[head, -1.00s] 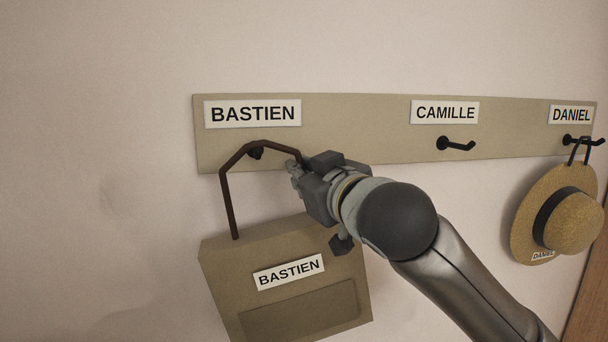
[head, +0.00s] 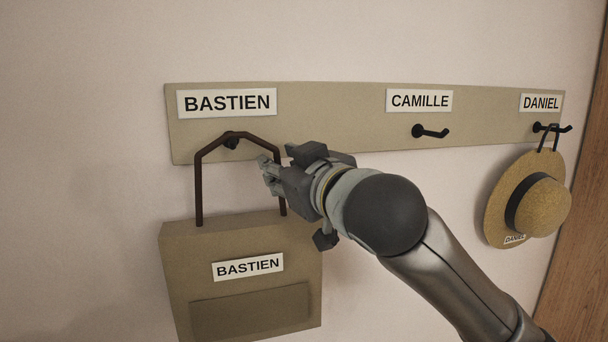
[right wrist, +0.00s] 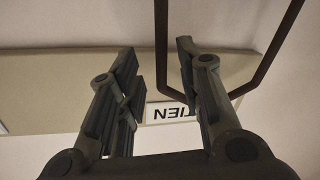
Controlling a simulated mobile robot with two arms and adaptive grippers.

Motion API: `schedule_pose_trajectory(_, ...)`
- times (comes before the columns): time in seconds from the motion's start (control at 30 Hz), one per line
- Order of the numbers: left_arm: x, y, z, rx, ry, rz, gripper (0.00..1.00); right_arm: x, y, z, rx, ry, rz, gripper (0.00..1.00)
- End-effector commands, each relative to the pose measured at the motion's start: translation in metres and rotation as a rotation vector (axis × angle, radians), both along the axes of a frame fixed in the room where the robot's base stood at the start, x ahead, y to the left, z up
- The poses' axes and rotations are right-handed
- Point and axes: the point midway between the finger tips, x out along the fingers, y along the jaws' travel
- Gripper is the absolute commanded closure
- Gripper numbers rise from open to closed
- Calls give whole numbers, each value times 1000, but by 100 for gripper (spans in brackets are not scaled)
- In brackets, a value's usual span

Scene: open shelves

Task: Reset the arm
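My right gripper (head: 268,172) is in front of the wall board, at the right side of the bag's dark handle (head: 199,190). In the right wrist view its two fingers (right wrist: 158,70) are apart, with nothing clamped between them; part of the handle (right wrist: 161,40) shows in the gap and beyond the right finger. The tan BASTIEN bag (head: 190,257) hangs nearly upright, its handle over the hook (head: 232,143) under the BASTIEN label. My gripper hides part of the handle's right side. My left gripper is not in view.
The CAMILLE hook (head: 430,132) is empty on the board (head: 330,125). A straw hat (head: 545,205) hangs on the DANIEL hook (head: 552,128) at the right. A wooden panel (head: 580,240) stands at the right edge. The wall at left is clear.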

Motion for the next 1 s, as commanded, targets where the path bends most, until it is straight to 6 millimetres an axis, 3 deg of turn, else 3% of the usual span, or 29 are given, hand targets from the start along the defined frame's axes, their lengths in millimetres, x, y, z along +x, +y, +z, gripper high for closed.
schedule_pose_trajectory(0.4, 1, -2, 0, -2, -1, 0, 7, -75, -31, 5, 2, -4, -1, 67)
schedule_pose_trajectory(0.63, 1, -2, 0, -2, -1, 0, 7, -88, -38, -3, 3, 12, -1, 67)
schedule_pose_trajectory(0.77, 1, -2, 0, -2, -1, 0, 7, -79, -42, -34, 15, 75, -6, 67)
schedule_pose_trajectory(1.0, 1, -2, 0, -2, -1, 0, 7, -63, -57, -136, 44, 266, -38, 67)
